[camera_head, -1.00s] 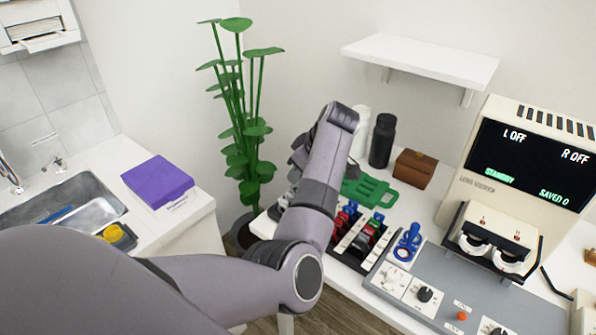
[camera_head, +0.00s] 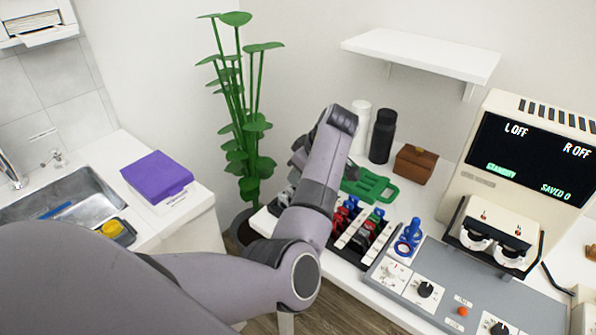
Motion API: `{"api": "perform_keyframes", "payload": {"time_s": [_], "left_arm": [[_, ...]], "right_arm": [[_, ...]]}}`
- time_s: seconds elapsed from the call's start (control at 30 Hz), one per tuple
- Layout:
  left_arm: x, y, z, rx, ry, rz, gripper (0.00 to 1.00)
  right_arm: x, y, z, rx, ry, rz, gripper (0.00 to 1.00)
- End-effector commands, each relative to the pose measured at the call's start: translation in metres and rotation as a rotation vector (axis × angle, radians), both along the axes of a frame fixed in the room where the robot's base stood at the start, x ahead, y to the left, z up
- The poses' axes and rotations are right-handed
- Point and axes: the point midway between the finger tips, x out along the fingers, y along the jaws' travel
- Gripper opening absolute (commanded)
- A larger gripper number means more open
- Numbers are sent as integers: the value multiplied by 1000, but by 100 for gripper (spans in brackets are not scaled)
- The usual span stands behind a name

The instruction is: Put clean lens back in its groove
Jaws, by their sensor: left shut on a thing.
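A dark lens case (camera_head: 337,243) lies on the white desk, with red, blue and green handled lenses (camera_head: 350,215) standing in its white-divided grooves. My forearm crosses in front of the case and covers its middle. Its left end, with grey pieces, shows left of my arm. My left gripper (camera_head: 297,160) is above the case's left part, mostly hidden behind my own wrist. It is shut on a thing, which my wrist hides. A blue-handled ring (camera_head: 408,240) stands apart, right of the case. My right gripper is not in view.
A green holder (camera_head: 370,187), a black bottle (camera_head: 382,137), a white bottle (camera_head: 360,125) and a brown box (camera_head: 414,164) stand behind the case. A grey console (camera_head: 450,285) and a viewer with a screen (camera_head: 530,160) are at right. A plant (camera_head: 245,130) stands left of the desk.

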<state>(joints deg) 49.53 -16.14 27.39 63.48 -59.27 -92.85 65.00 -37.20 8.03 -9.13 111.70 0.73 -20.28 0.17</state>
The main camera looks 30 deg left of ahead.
Motion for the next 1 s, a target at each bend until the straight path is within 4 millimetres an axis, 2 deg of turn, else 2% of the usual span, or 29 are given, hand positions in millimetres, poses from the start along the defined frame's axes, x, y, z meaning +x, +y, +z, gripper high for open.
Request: {"api": "perform_keyframes", "payload": {"time_s": [0.4,0.7,0.73,0.8,1.0], "left_arm": [[0,0,-13,0,0,0,0],[0,0,-14,0,0,0,0],[0,0,-14,0,0,0,18],[0,0,-13,0,0,0,38],[0,0,-13,0,0,0,38]], "right_arm": [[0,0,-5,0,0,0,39],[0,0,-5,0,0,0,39],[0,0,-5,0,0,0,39],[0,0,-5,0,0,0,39],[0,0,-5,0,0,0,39]]}}
